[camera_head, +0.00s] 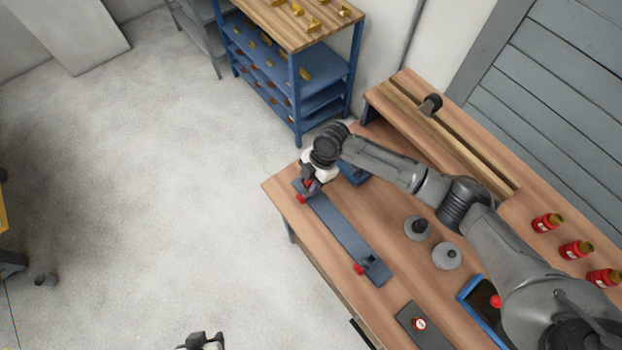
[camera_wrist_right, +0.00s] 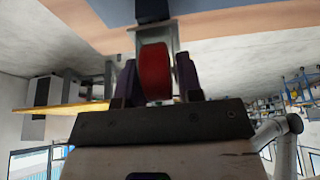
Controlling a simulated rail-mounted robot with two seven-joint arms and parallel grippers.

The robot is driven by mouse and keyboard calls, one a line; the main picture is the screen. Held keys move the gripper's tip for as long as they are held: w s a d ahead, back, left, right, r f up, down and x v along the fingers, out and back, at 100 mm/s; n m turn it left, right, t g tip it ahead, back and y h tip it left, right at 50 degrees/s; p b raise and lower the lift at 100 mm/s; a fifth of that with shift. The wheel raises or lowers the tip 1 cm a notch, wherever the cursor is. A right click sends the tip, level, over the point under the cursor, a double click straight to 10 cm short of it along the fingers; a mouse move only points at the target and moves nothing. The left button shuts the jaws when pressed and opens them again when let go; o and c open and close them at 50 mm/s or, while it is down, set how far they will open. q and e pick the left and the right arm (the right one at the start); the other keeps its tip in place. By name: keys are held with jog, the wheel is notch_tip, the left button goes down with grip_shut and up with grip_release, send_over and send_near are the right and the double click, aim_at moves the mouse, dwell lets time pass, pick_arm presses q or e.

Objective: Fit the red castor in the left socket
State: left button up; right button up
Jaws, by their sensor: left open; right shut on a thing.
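A long grey-blue board (camera_head: 340,230) lies on the wooden bench, one end at the upper left and the other at the lower right. My right gripper (camera_head: 306,187) is at the board's upper-left end, shut on a red castor (camera_head: 301,198). In the right wrist view the red castor (camera_wrist_right: 154,72) sits between the two dark fingers, against a grey metal bracket. The socket there is mostly hidden; I cannot tell how far the castor is seated. A second red castor (camera_head: 359,269) is at the lower-right end. My left gripper (camera_head: 205,341) is open and empty, over the floor at the bottom edge.
Several red bottles (camera_head: 575,249) stand farther right. A blue rack (camera_head: 297,90) stands behind.

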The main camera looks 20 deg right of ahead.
dwell(0.4)
jog(key=shift+f, duration=0.4)
dwell(0.4)
jog(key=o, duration=1.5)
jog(key=shift+r, duration=0.1)
